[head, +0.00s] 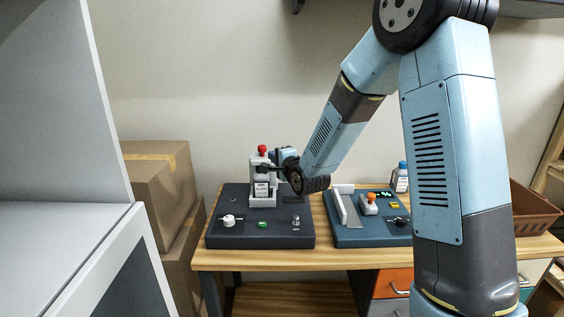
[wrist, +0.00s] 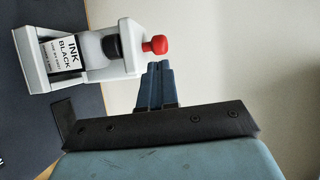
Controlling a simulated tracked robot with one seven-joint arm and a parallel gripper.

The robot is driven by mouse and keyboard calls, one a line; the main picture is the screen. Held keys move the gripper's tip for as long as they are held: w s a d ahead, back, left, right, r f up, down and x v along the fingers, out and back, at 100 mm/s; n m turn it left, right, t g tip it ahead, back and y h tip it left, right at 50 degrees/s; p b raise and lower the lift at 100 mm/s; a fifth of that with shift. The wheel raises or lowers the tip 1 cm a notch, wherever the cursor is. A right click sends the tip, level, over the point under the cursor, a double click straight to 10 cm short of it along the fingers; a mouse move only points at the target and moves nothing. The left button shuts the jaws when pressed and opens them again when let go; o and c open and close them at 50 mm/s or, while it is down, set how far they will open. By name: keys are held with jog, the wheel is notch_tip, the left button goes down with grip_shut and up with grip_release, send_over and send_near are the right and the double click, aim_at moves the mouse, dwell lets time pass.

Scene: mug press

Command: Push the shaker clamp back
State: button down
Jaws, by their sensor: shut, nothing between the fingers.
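The shaker clamp appears as a light grey upright frame with a red knob (head: 262,149) on top, on the dark machine at left. An ink bottle (head: 261,189) with a white label stands in the frame. In the wrist view the grey frame (wrist: 122,63) lies sideways, with the bottle's label (wrist: 62,50), a black cap and the red knob (wrist: 157,45). My gripper (wrist: 159,66) is shut and empty, its blue fingertips close to the red knob; I cannot tell whether they touch. In the head view my gripper (head: 284,155) is just right of the frame, partly hidden by my wrist.
The dark machine base (head: 225,238) carries a white knob and a green button. A blue device (head: 361,236) stands to its right, with a small bottle (head: 400,182) behind. Cardboard boxes (head: 158,185) stand left of the wooden table. A brown bin (head: 535,212) is at far right.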

aim_at(264, 150)
jog(key=x, duration=0.5)
jog(key=shift+w+a, duration=0.2)
jog(key=shift+w, duration=0.1)
jog(key=w, duration=0.5)
jog(key=shift+w+d, duration=0.15)
jog(key=shift+w, duration=0.15)
jog(key=shift+w+r, duration=0.2)
jog(key=shift+r, duration=0.1)
jog(key=f+v, duration=0.1)
jog(key=v, duration=1.3)
jog(key=shift+s+r, duration=0.1)
jog(key=shift+s, duration=0.05)
